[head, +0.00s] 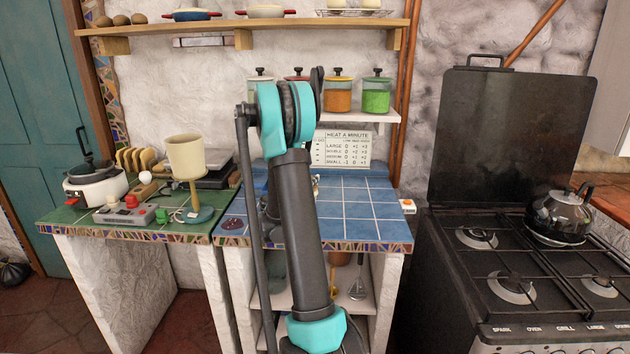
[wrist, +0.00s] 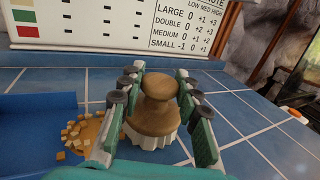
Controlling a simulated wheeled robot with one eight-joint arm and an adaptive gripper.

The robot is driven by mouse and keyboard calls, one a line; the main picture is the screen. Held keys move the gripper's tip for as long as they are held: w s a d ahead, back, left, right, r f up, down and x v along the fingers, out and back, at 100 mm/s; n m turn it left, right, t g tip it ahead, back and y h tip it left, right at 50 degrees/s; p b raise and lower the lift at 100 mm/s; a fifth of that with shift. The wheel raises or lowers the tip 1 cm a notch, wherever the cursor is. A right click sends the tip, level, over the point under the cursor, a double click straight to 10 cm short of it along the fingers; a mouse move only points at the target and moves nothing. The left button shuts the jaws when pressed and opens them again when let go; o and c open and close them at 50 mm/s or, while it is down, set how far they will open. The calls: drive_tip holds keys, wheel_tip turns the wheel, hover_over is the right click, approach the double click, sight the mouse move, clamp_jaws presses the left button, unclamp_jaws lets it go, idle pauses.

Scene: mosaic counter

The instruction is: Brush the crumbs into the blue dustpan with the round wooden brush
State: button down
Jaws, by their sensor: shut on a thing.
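The round wooden brush (wrist: 158,104), with a knobbed handle and a pale bristle skirt, stands upright on the blue tiles in the wrist view. My gripper (wrist: 158,110) has its green-sided fingers on either side of the brush and is shut on it. The blue dustpan (wrist: 30,118) lies to the left, partly cut off by the picture edge. Small tan crumbs (wrist: 84,132) lie in a patch between the brush and the dustpan, at the dustpan's right edge; I cannot tell how many are inside. In the head view my arm hides the brush and crumbs.
A printed sign (head: 341,148) stands at the back of the blue-tiled counter (head: 358,212). A black stove (head: 520,262) with a kettle is at right. Tiles right of the brush are clear.

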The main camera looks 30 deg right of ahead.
drive_tip(key=shift+w+a, duration=0.4)
drive_tip(key=shift+a, duration=0.3)
drive_tip(key=shift+w+a+r, duration=0.1)
drive_tip(key=shift+a+r, duration=0.05)
drive_tip(key=shift+r, duration=3.45)
